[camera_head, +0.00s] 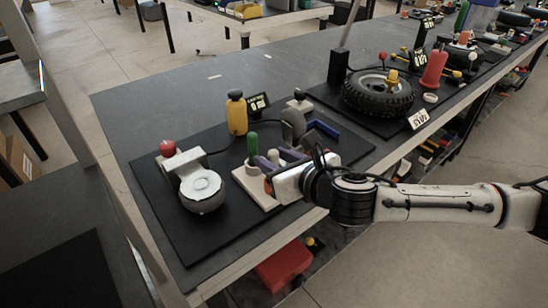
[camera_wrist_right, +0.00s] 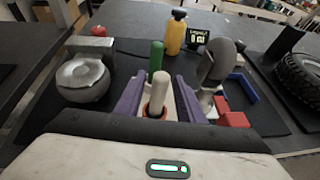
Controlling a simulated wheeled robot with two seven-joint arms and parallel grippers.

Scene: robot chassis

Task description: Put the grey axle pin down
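The grey axle pin (camera_wrist_right: 160,90) stands upright, with an orange-red ring at its foot, over a pale base board (camera_head: 248,184). It also shows in the head view (camera_head: 273,157), partly hidden by my right gripper (camera_head: 276,160). The gripper's purple fingers are on either side of the pin, and in the right wrist view (camera_wrist_right: 160,84) gaps show between each finger and the pin, so it looks open. A green pin (camera_wrist_right: 157,57) stands just behind the grey one. My left gripper is not in view.
A grey round part (camera_head: 202,188) stands left on the black mat (camera_head: 190,237). A yellow bottle (camera_head: 237,115) and a price sign (camera_head: 258,103) are behind. A blue bracket (camera_wrist_right: 243,88) and a red block (camera_wrist_right: 233,119) lie right.

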